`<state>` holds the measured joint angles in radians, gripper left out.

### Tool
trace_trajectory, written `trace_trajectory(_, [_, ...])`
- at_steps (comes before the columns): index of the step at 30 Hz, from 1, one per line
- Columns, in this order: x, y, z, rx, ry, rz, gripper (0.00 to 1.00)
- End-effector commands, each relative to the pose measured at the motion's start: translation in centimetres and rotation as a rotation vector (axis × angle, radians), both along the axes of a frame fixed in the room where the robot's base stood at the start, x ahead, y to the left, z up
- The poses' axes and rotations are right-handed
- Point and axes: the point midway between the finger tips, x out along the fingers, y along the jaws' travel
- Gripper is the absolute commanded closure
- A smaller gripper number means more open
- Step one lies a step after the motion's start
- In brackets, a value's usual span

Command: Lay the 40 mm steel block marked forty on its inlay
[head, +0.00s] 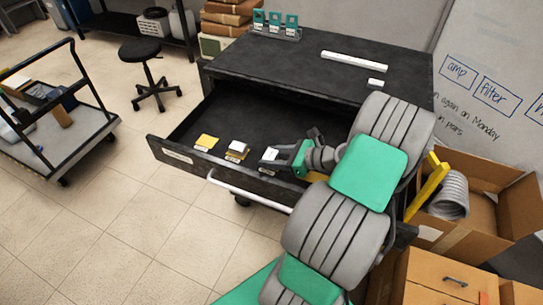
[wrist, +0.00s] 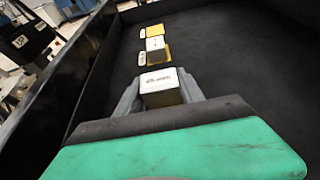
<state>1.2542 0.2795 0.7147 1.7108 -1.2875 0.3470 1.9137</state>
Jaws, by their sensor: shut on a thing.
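My gripper (head: 284,154) is low inside the open drawer, near its front. In the wrist view my gripper (wrist: 160,92) has one finger on each side of a steel block (wrist: 160,80) and is shut on it. The block's pale top carries dark marking too small to read. Its front face looks tan. I cannot tell whether its underside touches an inlay or the drawer floor. In the head view the block (head: 270,153) shows only partly beside the fingers. Farther along the row, another pale block (wrist: 155,44) sits on a yellow inlay (wrist: 164,56).
Beyond that is a yellow inlay (wrist: 152,29) with no block on it. Small white labels (wrist: 142,58) lie beside the row. The drawer's front wall (head: 172,154) runs close by. The drawer floor (head: 262,112) behind the row is clear. A white bar (head: 354,61) lies on the cabinet top.

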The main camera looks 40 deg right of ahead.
Motion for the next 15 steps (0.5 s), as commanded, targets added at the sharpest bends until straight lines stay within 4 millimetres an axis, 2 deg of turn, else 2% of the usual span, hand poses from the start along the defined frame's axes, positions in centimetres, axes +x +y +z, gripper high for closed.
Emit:
trace_trajectory(1, [0.01, 0.00, -0.09, 0.000, 0.000, 0.000, 0.53])
trace_trajectory(9, [0.00, 0.01, -0.06, 0.000, 0.000, 0.000, 0.33])
trace_trajectory(15, [0.00, 0.00, -0.01, 0.000, 0.000, 0.000, 0.33])
